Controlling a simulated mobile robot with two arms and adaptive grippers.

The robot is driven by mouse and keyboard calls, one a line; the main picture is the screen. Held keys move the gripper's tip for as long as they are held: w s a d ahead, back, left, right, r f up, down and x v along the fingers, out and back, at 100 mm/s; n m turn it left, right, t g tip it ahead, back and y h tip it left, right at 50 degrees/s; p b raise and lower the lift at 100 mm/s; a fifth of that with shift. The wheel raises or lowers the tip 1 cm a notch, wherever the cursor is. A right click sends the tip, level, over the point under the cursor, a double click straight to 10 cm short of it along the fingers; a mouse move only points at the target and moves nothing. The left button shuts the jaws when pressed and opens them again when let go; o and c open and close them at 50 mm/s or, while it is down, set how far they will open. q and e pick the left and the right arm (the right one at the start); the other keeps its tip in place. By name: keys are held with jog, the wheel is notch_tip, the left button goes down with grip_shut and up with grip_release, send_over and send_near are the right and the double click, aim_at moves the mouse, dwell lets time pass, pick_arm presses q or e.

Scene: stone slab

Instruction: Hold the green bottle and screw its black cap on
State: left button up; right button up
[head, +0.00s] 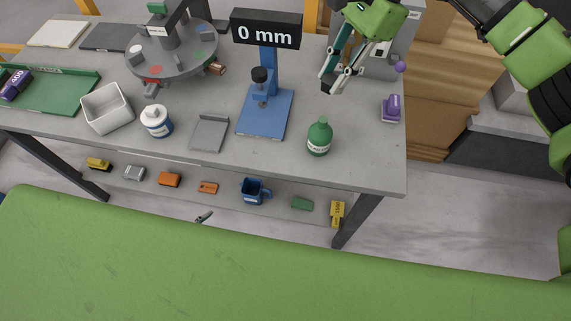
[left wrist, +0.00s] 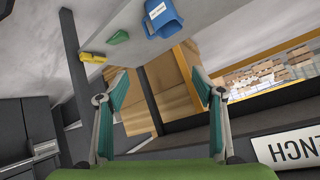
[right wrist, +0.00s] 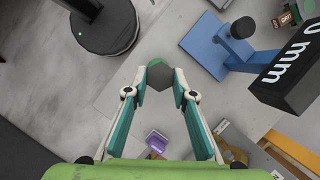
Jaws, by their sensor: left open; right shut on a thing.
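The green bottle (head: 319,140) stands upright on the grey bench near its front right, its green top bare. My right gripper (head: 329,86) is above and behind it in the head view. In the right wrist view, my right gripper (right wrist: 161,88) is shut on the dark cap (right wrist: 161,78), held at the fingertips. A bit of green, likely the bottle, shows behind the cap; the rest is hidden. My left gripper (left wrist: 160,95) is open and empty in the left wrist view, away from the bottle.
A blue stand (head: 263,115) with a "0 mm" display (head: 267,29) is left of the bottle. A grey plate (head: 210,133), a white bottle (head: 157,121) and a turntable (head: 172,58) lie farther left. A purple object (head: 392,108) is to the right. A blue mug (head: 254,191) is below.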

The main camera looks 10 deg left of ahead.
pick_arm(q)
jog(key=w+d+r+m+t+h, duration=0.25)
jog(key=d+r+h, duration=0.25)
jog(key=r, duration=0.8)
jog(key=w+d+r+m+t+h, duration=0.2)
jog(key=d+r+m+h, duration=0.25)
jog(key=r, duration=0.95)
jog(key=n+y, duration=0.2)
jog(key=n, duration=0.5)
send_near(311, 146)
jog(key=shift+w+f+t+h, duration=0.1)
jog(key=shift+w+t+h, duration=0.05)
jog(key=shift+t+h, duration=0.1)
jog(key=shift+w+d, duration=0.2)
jog(key=shift+d, duration=0.05)
jog(key=x, duration=1.1)
jog(key=shift+w+d, duration=0.25)
jog(key=shift+w, duration=0.05)
jog(key=c, duration=1.7)
